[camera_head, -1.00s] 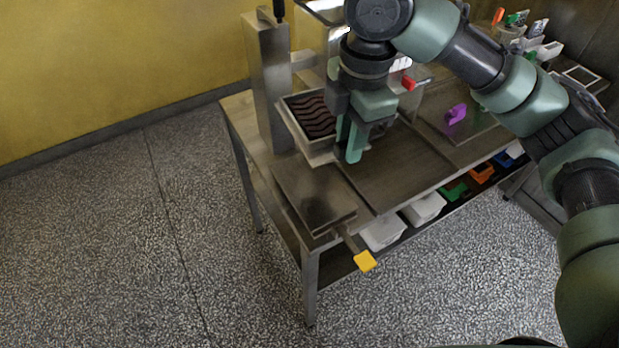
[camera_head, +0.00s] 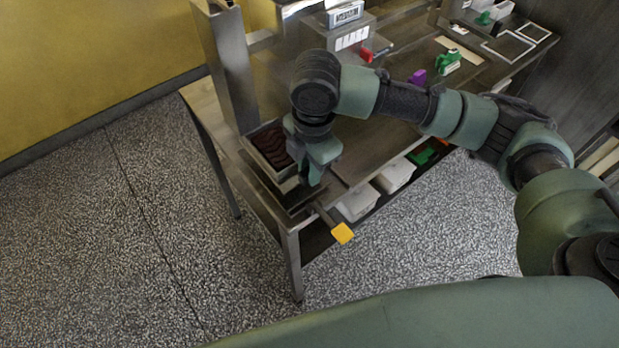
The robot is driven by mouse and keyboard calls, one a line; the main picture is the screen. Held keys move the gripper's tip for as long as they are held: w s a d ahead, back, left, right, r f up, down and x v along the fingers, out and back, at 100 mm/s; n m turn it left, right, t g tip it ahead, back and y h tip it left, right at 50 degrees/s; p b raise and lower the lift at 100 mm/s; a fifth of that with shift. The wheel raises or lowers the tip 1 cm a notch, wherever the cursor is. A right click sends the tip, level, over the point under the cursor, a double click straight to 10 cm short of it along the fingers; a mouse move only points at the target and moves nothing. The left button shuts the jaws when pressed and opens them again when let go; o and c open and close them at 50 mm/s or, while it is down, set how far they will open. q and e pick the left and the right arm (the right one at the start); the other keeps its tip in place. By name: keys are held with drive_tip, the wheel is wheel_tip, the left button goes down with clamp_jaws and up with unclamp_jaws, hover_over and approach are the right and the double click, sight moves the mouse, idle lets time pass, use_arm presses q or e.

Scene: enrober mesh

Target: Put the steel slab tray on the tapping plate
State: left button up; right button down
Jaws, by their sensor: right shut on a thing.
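The steel slab tray (camera_head: 264,168), a light-rimmed rectangular tray with dark wavy brown contents, is at the left front of the steel table. My right gripper (camera_head: 308,178) is shut on its right side and points down. The tapping plate (camera_head: 300,199) is the flat dark steel plate at the table's front left corner, with a yellow-ended lever (camera_head: 342,232) sticking out in front. The tray is over the plate and covers much of it. I cannot tell whether it touches the plate. The gripper hides the tray's right edge. My left gripper is out of view.
A steel column (camera_head: 228,70) stands close behind the tray. A purple item (camera_head: 418,77) and a green item (camera_head: 447,62) are farther right on the table. White bins (camera_head: 358,204) sit on the shelf below. The floor to the left is clear.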

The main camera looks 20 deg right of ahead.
drive_tip(key=shift+f, duration=2.15)
drive_tip(key=shift+f+p, duration=0.1)
drive_tip(key=shift+p, duration=0.2)
drive_tip(key=c, duration=1.3)
unclamp_jaws()
drive_tip(key=shift+s+f, duration=0.1)
drive_tip(key=shift+o, duration=0.2)
drive_tip(key=r, duration=0.3)
drive_tip(key=r+b, duration=0.1)
drive_tip(key=r, duration=0.3)
drive_tip(key=r+b, duration=0.1)
drive_tip(key=r, duration=0.3)
drive_tip(key=shift+s, duration=0.25)
drive_tip(key=shift+s+d+r, duration=0.1)
drive_tip(key=shift+r, duration=0.55)
